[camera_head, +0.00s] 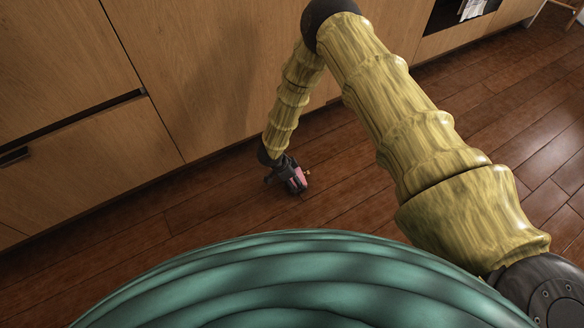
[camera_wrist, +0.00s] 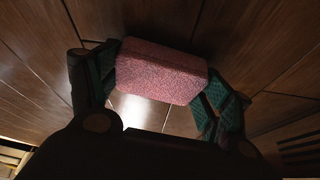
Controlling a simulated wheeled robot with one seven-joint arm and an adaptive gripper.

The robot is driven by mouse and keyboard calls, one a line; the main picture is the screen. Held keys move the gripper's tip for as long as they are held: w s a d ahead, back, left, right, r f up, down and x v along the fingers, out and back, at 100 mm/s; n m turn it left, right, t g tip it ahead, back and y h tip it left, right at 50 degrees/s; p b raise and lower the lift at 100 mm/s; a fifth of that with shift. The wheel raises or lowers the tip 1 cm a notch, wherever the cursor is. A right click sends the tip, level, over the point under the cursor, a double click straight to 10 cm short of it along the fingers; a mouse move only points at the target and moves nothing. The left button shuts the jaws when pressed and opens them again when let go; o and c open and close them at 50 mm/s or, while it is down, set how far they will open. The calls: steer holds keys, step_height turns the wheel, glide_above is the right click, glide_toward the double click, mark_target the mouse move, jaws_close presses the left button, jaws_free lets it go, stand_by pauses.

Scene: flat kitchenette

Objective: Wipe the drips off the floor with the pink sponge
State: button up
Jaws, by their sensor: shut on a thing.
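The pink sponge (camera_wrist: 160,70) is a block held between the two fingers of my gripper (camera_wrist: 158,84), in the wrist view. In the head view my gripper (camera_head: 290,178) is low over the wooden floor, close to the cabinet base, with a bit of the pink sponge (camera_head: 299,178) showing. My gripper is shut on the sponge. I cannot tell whether the sponge touches the floor. No drips can be made out on the floor in either view; the sponge and gripper hide part of it.
Wooden cabinet fronts (camera_head: 190,60) with dark handle slots stand along the back. The dark red-brown plank floor (camera_head: 515,95) is clear to the right. A towel (camera_head: 472,8) hangs at the top right, near a stool leg (camera_head: 537,13).

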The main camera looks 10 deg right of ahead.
steer(key=shift+s+a+r+p, duration=0.1)
steer(key=shift+a+r+p, duration=0.2)
step_height(320, 180, up, 8)
steer(key=p, duration=0.5)
steer(key=shift+f+p, duration=0.25)
steer(key=shift+p, duration=0.15)
